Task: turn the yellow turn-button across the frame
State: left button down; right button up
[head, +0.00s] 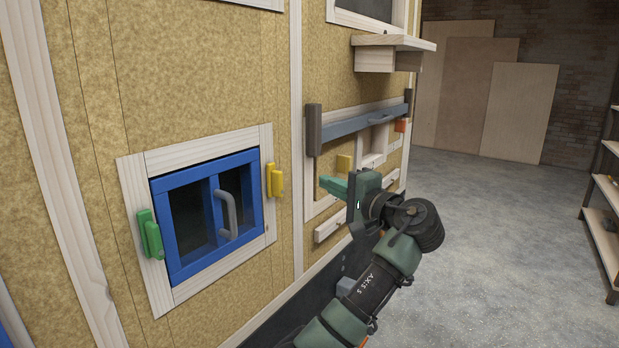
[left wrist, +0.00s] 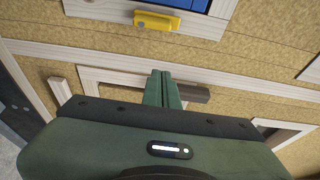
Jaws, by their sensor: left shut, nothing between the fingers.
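The yellow turn-button (head: 275,180) sits upright on the right side of the pale wooden frame (head: 133,190) around the blue window (head: 165,184). Its long side runs along that frame member. In the left wrist view the yellow turn-button (left wrist: 157,20) shows at the top, beside the blue edge. My left gripper (head: 326,184) is shut and empty, to the right of the button and apart from it. Its closed fingers also show in the left wrist view (left wrist: 161,75). A green turn-button (head: 151,234) is on the frame's left side. My right gripper is not in view.
A grey handle (head: 226,215) stands out from the window. Right of it, a grey-blue bar (head: 355,122) lies across a second panel, with a dark bracket (head: 313,130) at its left end. A wooden shelf (head: 393,42) juts out above. Open floor (head: 510,230) lies to the right.

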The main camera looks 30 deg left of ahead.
aim_at(276, 181)
pick_arm(q)
jog(key=shift+w+a, duration=0.1)
jog(key=shift+w, duration=0.05)
jog(key=p+x, duration=0.4)
jog(key=x, duration=0.6)
jog(key=s+p, duration=0.2)
jog(key=s, duration=0.2)
jog(key=shift+s+a+f, duration=0.1)
jog(key=shift+s, duration=0.05)
